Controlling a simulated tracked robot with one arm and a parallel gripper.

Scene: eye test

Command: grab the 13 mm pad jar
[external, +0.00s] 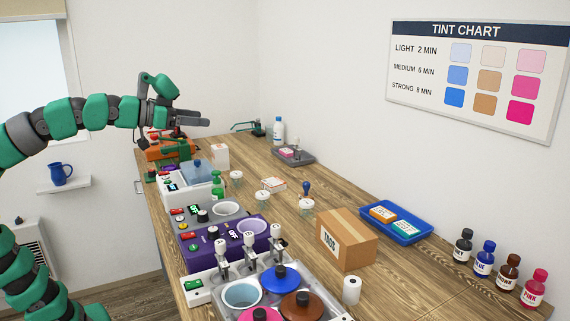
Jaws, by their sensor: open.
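Three small clear jars with pale tops stand on the wooden table: one jar (236,179) farther back, a middle jar (262,197), and a front jar (306,206). Their markings are too small to read, so I cannot tell which is the 13 mm pad jar. My gripper (203,117) is open, with dark fingers pointing right, seen nearly side-on. It is in the air above the far left part of the table, up and left of the jars, apart from them. I see nothing between its fingers.
A blue-handled stamp (306,189) stands behind the front jar. A white-and-orange box (274,185) lies among the jars. Machines, including a purple one (226,242), line the left edge. A cardboard box (346,238) stands in front, a blue tray (396,222) right. Bare wood lies behind the jars.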

